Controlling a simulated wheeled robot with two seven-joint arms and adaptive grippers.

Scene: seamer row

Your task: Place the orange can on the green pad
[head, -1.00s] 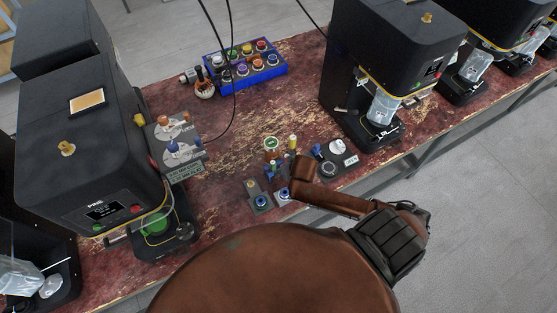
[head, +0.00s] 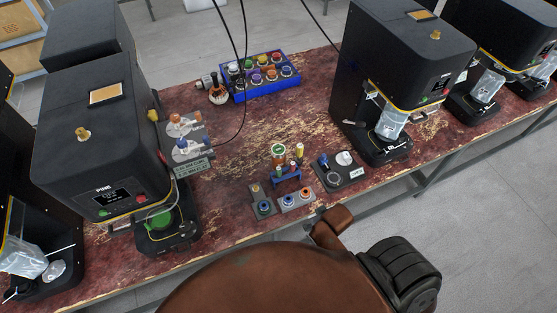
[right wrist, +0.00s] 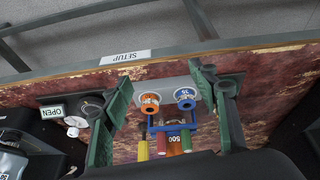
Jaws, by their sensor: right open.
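A small orange-topped can (head: 271,75) appears to stand in the near row of the blue crate (head: 262,90) at the back of the bench; it is small, so its colour is not certain. A round green pad (head: 158,220) sits at the base of the black machine marked PINE on the left. My right gripper (right wrist: 160,78) is open and empty in the right wrist view, its dark green fingers spread on either side of the tool blocks. My left gripper is not in view.
A grey block with an orange ring (right wrist: 149,103) and a blue ring (right wrist: 186,98) lies below the open fingers. A blue rack (head: 287,174) of bottles stands behind it. Black machines (head: 400,75) stand at the right. Cables hang over the crate.

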